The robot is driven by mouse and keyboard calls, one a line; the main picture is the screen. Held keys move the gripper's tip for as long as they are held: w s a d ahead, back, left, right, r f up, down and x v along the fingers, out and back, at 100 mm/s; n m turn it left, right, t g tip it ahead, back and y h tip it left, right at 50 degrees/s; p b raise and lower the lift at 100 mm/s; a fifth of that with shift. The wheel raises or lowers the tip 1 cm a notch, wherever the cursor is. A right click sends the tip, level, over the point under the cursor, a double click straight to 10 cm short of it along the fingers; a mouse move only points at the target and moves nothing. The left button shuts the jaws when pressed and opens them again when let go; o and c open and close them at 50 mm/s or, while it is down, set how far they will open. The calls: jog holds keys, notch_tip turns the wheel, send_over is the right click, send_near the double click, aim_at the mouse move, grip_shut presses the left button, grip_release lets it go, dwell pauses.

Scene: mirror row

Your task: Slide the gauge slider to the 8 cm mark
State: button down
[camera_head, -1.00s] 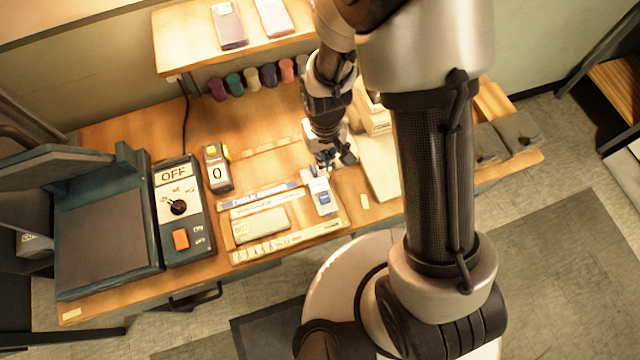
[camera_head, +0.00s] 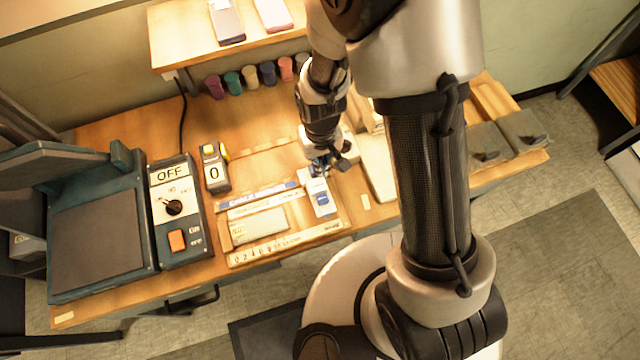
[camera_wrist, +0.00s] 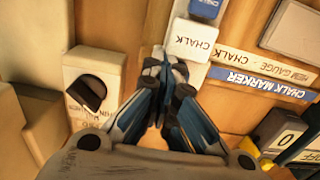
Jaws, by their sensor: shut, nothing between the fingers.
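The hem gauge (camera_head: 240,212) lies on the bench, with a printed scale along its front edge. The gauge slider (camera_head: 320,198), white with a blue part, stands near the gauge's right end. In the wrist view, the slider's blue part (camera_wrist: 207,8) shows at the top edge, beyond a white block labelled CHALK (camera_wrist: 192,40). My gripper (camera_head: 326,164) is just behind the slider. In the wrist view its fingertips (camera_wrist: 170,68) are together and empty, beside the CHALK block; I cannot tell whether they touch it. The slider's exact scale reading is too small to read.
A counter showing 0 (camera_head: 214,172) and a control box marked OFF (camera_head: 178,210) stand left of the gauge. A beige box with a black knob (camera_wrist: 92,88) is close beside my gripper. Thread spools (camera_head: 250,77) stand behind. Bare bench lies behind the gauge.

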jog(key=shift+s+a, duration=0.65)
jog(key=shift+a, duration=1.65)
jog(key=shift+s+a, duration=0.7)
jog(key=shift+a, duration=1.65)
jog(key=shift+s+a, duration=0.65)
jog(key=shift+a, duration=1.65)
jog(key=shift+s+a, duration=0.1)
jog(key=shift+a, duration=0.2)
jog(key=shift+r, duration=0.1)
notch_tip(320, 180, up, 7)
jog(key=d+p, duration=0.1)
jog(key=p, duration=0.4)
jog(key=shift+w+d, duration=0.1)
jog(key=shift+w, duration=0.1)
